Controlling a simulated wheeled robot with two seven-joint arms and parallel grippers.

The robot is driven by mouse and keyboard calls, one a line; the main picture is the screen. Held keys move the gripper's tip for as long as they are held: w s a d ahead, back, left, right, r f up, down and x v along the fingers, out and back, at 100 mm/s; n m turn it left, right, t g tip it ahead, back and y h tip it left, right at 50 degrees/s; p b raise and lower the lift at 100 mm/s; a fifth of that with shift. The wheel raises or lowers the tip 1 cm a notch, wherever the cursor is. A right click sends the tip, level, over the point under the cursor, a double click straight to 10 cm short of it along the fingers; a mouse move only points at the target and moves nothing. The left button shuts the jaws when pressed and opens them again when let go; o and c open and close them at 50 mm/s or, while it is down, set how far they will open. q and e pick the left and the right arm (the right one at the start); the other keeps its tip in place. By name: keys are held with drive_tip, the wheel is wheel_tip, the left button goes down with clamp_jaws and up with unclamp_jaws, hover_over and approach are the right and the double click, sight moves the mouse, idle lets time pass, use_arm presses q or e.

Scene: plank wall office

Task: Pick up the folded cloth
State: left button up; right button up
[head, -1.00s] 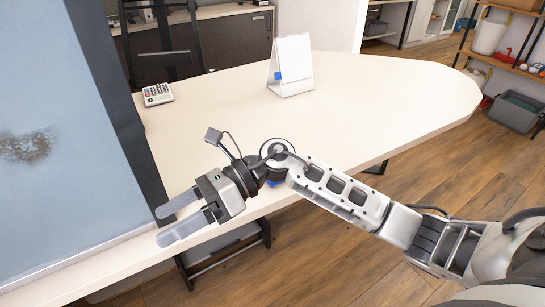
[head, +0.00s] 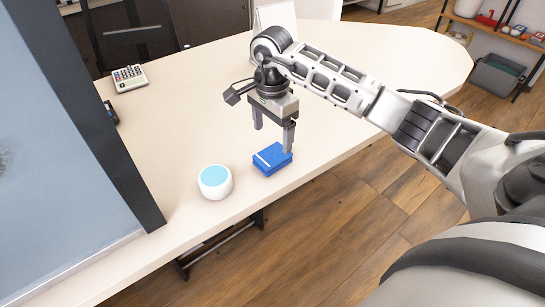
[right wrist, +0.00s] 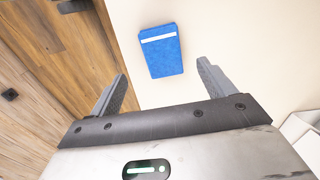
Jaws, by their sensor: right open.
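The folded cloth (head: 272,159) is a small blue stack with a white stripe, lying flat on the table near its front edge. It also shows in the right wrist view (right wrist: 161,52), beyond the fingertips and roughly between their lines. My right gripper (head: 273,140) points down over the table, open and empty, just behind and above the cloth. My left gripper is not in view.
A white round device with a light-blue top (head: 215,181) stands just left of the cloth. A calculator (head: 128,78) lies at the back left. A white stand-up calendar (head: 276,18) is behind my right arm. A large dark-framed panel (head: 70,150) blocks the left side.

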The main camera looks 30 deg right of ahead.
sight(273, 154)
drive_tip(key=shift+w+d+f+p, duration=0.1)
drive_tip(key=shift+f+p, duration=0.05)
drive_tip(key=shift+f, duration=1.65)
drive_tip(key=shift+w+d+f+p, duration=0.1)
drive_tip(key=shift+f+p, duration=0.05)
drive_tip(key=shift+f, duration=1.6)
drive_tip(key=c, duration=1.1)
